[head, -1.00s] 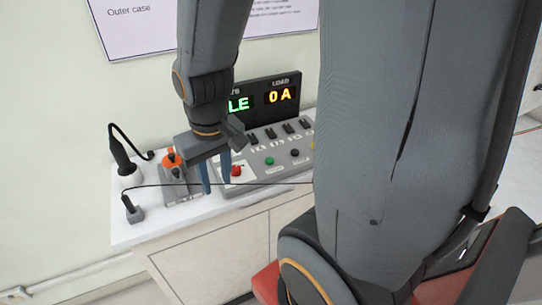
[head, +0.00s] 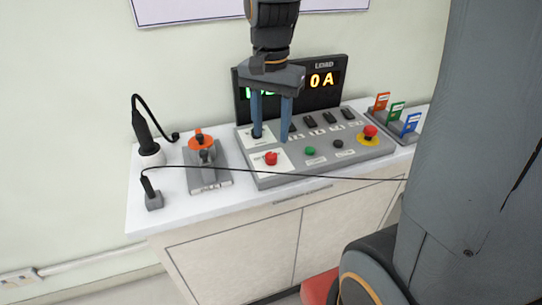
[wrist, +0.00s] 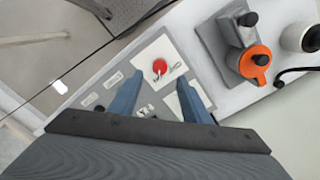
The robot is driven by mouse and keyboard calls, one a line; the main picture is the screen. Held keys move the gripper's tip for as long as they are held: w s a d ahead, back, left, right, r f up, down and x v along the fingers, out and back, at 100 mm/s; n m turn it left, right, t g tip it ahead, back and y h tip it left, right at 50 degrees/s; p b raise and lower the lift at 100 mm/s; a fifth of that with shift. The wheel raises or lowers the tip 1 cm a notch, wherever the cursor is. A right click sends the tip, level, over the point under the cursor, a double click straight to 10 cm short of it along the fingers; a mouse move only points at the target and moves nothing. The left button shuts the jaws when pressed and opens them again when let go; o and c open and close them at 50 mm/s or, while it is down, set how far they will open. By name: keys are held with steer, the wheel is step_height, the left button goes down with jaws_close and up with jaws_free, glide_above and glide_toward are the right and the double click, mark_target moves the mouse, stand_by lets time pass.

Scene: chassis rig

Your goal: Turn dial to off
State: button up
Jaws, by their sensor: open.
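A grey control panel (head: 325,168) stands on the white counter. A red knob (head: 271,158) sits on a white plate at the panel's front left; it is probably the dial, but its setting is too small to read. The knob also shows in the wrist view (wrist: 159,67). My gripper (head: 271,136) is open and empty, pointing down over the panel's rear left, behind the red knob. In the wrist view its fingers (wrist: 165,86) stand apart on either side of the knob's column. A second white plate (wrist: 186,101) is partly hidden by a finger.
A display (head: 322,82) reading "0 A" stands behind my gripper. A red mushroom button (head: 370,131), a green button (head: 310,151) and black switches share the panel. An orange-topped device (head: 205,165) stands left. A thin black cable (head: 320,177) crosses in front of the panel.

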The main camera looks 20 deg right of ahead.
mark_target(271, 155)
steer(key=shift+f, duration=3.6)
steer(key=c, duration=1)
steer(key=shift+c, duration=0.2)
